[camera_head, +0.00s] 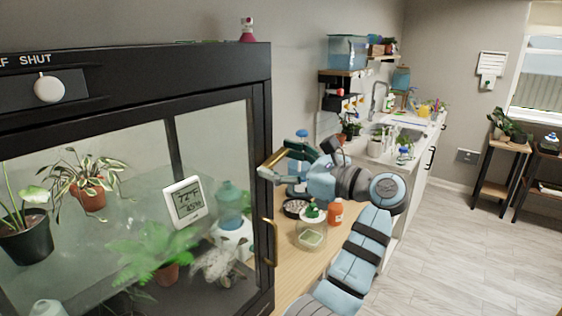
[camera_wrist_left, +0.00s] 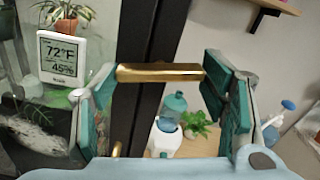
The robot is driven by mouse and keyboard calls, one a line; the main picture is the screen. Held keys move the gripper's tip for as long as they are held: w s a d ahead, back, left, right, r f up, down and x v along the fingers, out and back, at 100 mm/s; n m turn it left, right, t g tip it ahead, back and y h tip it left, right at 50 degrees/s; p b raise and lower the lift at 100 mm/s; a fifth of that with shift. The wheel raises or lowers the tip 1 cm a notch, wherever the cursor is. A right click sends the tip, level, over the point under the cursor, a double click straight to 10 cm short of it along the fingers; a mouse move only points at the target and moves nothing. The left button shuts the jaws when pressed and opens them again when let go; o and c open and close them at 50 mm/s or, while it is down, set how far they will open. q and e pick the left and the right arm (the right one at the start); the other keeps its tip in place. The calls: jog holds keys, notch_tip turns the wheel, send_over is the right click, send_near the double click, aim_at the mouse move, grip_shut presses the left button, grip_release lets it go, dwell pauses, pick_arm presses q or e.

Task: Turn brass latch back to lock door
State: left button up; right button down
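The black cabinet's glass door (camera_head: 130,205) appears closed. The brass latch (camera_head: 274,162) is at the door's right edge, partly hidden by my gripper. In the left wrist view the latch (camera_wrist_left: 160,73) is a brass bar lying about level across the dark door frame. My left gripper (camera_head: 270,175) reaches it from the right. Its teal-padded fingers (camera_wrist_left: 163,95) are spread wide, one near each end of the bar; contact is unclear. The brass door handle (camera_head: 268,243) is upright below the latch. My right gripper is out of view.
A white knob (camera_head: 48,89) sits on the cabinet's top panel. On the wooden counter, a glass jar (camera_head: 311,236), an orange bottle (camera_head: 335,213) and a dark bowl (camera_head: 294,208) stand close to my left arm. Open floor (camera_head: 470,260) lies to the right.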

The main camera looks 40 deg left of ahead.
pick_arm(q)
jog(key=shift+c, duration=1.4)
jog(key=m, duration=0.3)
jog(key=shift+p, duration=0.35)
jog(key=o, duration=1.1)
jog(key=shift+o, duration=0.2)
jog(key=d, duration=0.7)
jog(key=shift+d, duration=0.3)
jog(key=shift+a, duration=0.15)
